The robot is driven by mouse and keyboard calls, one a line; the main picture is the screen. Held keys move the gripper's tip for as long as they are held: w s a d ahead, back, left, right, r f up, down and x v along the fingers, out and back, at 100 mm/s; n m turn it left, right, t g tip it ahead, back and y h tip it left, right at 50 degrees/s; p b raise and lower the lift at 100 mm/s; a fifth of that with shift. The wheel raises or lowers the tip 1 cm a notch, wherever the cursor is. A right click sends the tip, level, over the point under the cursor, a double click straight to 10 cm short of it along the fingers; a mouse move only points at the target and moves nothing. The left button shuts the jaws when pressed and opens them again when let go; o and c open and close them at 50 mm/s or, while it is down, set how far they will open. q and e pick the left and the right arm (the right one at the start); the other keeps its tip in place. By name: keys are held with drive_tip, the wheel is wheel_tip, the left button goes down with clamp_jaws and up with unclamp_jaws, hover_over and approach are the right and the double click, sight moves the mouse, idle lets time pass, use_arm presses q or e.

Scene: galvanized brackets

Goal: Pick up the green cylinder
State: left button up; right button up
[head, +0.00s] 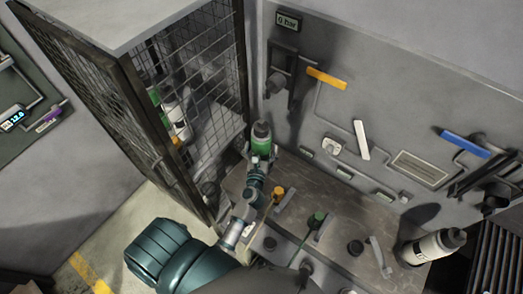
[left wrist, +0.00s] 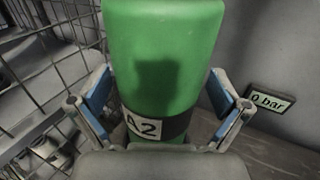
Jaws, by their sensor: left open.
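The green cylinder (head: 262,146) stands upright at the back of the bench, beside the wire cage and against the grey wall panel. It has a dark cap. In the left wrist view the cylinder (left wrist: 163,50) fills the middle, with a dark band and an "A2" label low on it. My left gripper (head: 260,156) is at the cylinder. In the left wrist view its blue-padded fingers (left wrist: 163,105) are open, one on each side of the cylinder, with small visible gaps. The cylinder's base is hidden behind the gripper. My right gripper is not in view.
A wire cage (head: 122,125) with other cylinders stands close on the left. The panel (head: 400,110) carries orange, white and blue handles and a "0 bar" display (head: 288,22). Valves, including a green knob (head: 317,218), stand on the bench. A white cylinder (head: 432,247) is at right.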

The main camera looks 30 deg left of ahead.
use_arm(q)
drive_tip(key=shift+w, duration=0.2)
drive_tip(key=shift+s, duration=0.1)
drive_tip(key=shift+c, duration=0.3)
drive_tip(key=c, duration=1.6)
drive_tip(key=shift+r, duration=0.2)
drive_tip(key=shift+c, duration=0.6)
